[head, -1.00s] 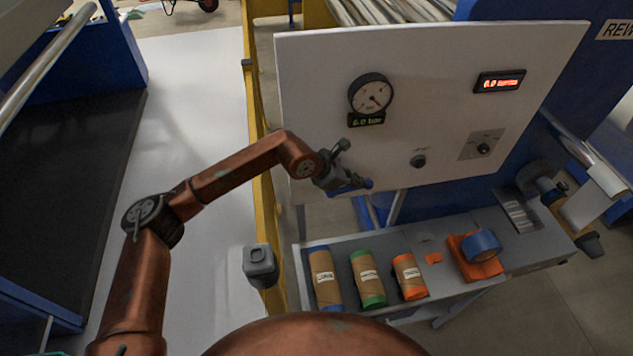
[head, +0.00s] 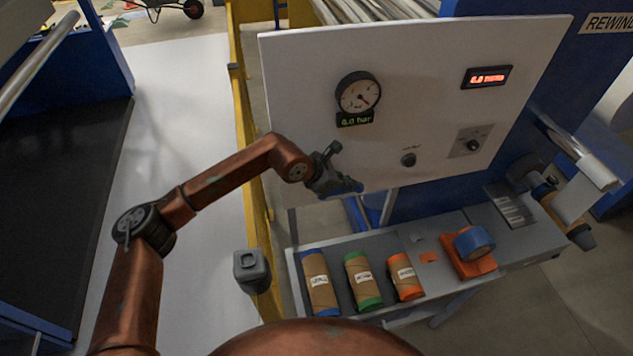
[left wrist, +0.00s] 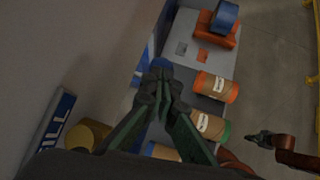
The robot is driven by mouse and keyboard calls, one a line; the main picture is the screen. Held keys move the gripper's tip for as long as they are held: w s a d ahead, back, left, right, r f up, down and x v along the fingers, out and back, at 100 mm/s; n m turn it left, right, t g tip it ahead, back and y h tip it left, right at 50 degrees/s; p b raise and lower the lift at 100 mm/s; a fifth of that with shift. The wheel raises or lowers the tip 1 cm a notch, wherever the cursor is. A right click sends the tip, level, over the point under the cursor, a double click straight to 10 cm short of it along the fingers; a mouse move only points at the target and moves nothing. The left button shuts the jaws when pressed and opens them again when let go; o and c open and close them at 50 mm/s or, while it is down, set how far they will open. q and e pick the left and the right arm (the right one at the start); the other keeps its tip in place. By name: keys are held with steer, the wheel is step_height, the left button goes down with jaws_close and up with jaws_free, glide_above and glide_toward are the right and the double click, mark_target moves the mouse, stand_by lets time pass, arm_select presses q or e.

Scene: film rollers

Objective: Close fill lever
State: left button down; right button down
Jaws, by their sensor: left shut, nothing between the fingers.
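My left gripper (head: 345,187) is at the lower left edge of the white panel (head: 420,60), its fingers shut with nothing between them. In the left wrist view a blue plate (left wrist: 52,122) with letters like "ILL" and a brass-coloured round part (left wrist: 88,134) lie left of the fingers. My right gripper (left wrist: 258,138) is small at the right there; its opening is unclear.
A gauge (head: 358,92), a knob (head: 408,160) and a red display (head: 487,77) are on the panel. Below, a grey bench (head: 400,240) holds labelled rolls (head: 362,281) and blue tape (head: 474,242) on an orange block. A yellow rail (head: 243,110) runs left of the panel.

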arm_select(q)
step_height(320, 180, up, 14)
steer(key=s+b, duration=0.2)
steer(key=shift+s+d+f+b, duration=0.15)
steer(key=shift+s+d+b, duration=0.05)
steer(key=shift+s+b, duration=0.1)
stand_by(0.3)
